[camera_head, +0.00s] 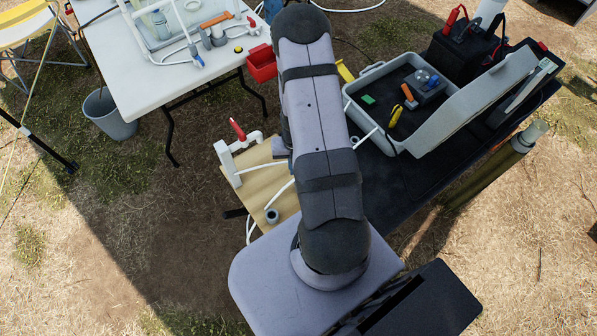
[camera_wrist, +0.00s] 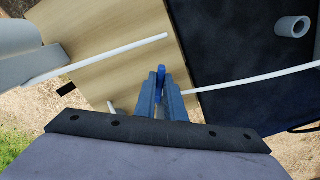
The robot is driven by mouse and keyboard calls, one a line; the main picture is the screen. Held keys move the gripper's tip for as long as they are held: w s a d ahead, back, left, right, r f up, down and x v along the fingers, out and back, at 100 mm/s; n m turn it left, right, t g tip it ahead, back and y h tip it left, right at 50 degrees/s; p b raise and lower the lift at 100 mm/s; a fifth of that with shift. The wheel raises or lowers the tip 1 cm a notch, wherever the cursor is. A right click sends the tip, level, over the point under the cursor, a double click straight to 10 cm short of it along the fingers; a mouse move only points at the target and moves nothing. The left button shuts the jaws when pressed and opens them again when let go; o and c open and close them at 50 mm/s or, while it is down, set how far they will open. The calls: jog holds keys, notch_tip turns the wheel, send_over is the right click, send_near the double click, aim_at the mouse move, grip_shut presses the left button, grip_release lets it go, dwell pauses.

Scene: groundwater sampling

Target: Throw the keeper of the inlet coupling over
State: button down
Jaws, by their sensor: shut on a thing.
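My gripper shows in the wrist view with its two blue fingers (camera_wrist: 164,98) close together over the edge of the light wooden board (camera_wrist: 130,60). A narrow blue piece, seemingly the keeper (camera_wrist: 160,78), stands between the fingertips, and they are shut on it. The inlet coupling's body is hidden by the fingers. A white tube (camera_wrist: 245,79) runs from the fingers to the right. Another white tube (camera_wrist: 120,50) comes from the left and ends over the board. In the head view my arm hides the gripper and coupling; part of the board (camera_head: 240,175) shows.
A white bracket with a red lever (camera_head: 237,130) stands at the board's left edge. A grey ring (camera_wrist: 292,27) is on the dark surface. An open grey case (camera_head: 375,75) with tools lies right of my arm. A white table (camera_head: 150,60) and bucket (camera_head: 108,113) are to the left.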

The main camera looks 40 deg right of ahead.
jog(key=shift+w+d+r+p, duration=0.15)
jog(key=shift+w+r+p, duration=0.3)
jog(key=shift+p, duration=1.8)
jog(key=p, duration=0.2)
jog(key=n+p, duration=0.1)
jog(key=p, duration=0.2)
jog(key=shift+s+a+f, duration=0.15)
jog(key=shift+s+a, duration=0.1)
jog(key=shift+s, duration=0.05)
jog(key=shift+w+a+f+n, duration=0.15)
jog(key=shift+f+n, duration=0.1)
jog(key=shift+n, duration=0.35)
jog(key=n, duration=0.3)
jog(key=shift+a, duration=0.4)
jog(key=shift+s+a+f+n+b, duration=0.2)
jog(key=shift+s+n+b, duration=0.1)
jog(key=shift+n, duration=0.2)
jog(key=c, duration=1.8)
grip_release()
jog(key=shift+o, duration=0.2)
jog(key=shift+w+r, duration=0.1)
